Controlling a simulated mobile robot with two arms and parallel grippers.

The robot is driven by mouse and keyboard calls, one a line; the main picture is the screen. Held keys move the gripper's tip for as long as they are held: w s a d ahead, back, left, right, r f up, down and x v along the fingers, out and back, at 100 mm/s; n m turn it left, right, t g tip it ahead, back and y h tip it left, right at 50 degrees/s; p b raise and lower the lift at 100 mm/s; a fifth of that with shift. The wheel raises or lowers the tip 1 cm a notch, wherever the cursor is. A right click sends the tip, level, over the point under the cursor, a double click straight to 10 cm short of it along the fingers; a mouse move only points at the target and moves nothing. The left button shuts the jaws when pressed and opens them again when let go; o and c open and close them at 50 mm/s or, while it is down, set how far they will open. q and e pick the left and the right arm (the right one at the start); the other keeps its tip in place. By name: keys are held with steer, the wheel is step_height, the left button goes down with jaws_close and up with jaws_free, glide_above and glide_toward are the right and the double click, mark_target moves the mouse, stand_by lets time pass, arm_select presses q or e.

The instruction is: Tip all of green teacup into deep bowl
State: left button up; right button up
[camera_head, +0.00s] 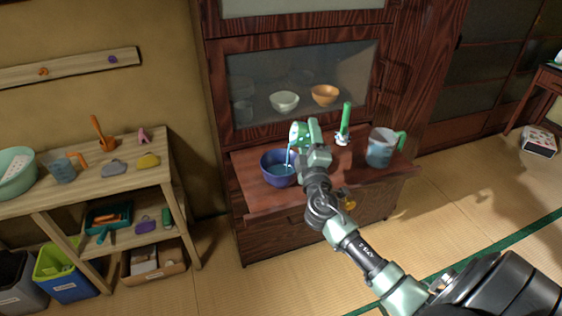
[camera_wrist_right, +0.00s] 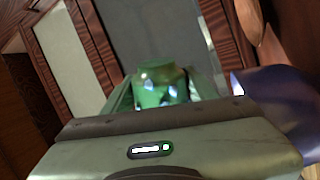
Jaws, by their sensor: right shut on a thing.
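The green teacup (camera_head: 297,134) is tilted on its side above the deep bowl, with a thin stream of blue liquid falling from it. The deep bowl (camera_head: 268,172) is dark blue, stands upright on the cabinet shelf and has blue liquid inside. My right gripper (camera_head: 312,138) is shut on the teacup just right of and above the bowl. The teacup also shows between the fingers in the right wrist view (camera_wrist_right: 162,85), where the bowl (camera_wrist_right: 275,100) is at the right. The gripper hides part of the teacup. My left gripper is not in view.
A measuring jug (camera_head: 380,148) with a green handle and blue liquid stands right of my arm on the shelf. A white bowl (camera_head: 284,101) and an orange bowl (camera_head: 325,94) sit in the cabinet behind.

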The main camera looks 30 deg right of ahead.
steer(key=shift+w+a+r+n, duration=0.25)
steer(key=shift+a+r+n, duration=0.05)
steer(key=shift+a+n, duration=0.35)
steer(key=shift+w+a+r+n+t+y, duration=0.1)
steer(key=shift+r+n+t+y, duration=0.1)
steer(key=shift+n, duration=0.3)
steer(key=shift+r+n+t+y, duration=0.1)
steer(key=shift+n+t+y, duration=0.1)
steer(key=shift+n, duration=0.25)
stand_by(0.4)
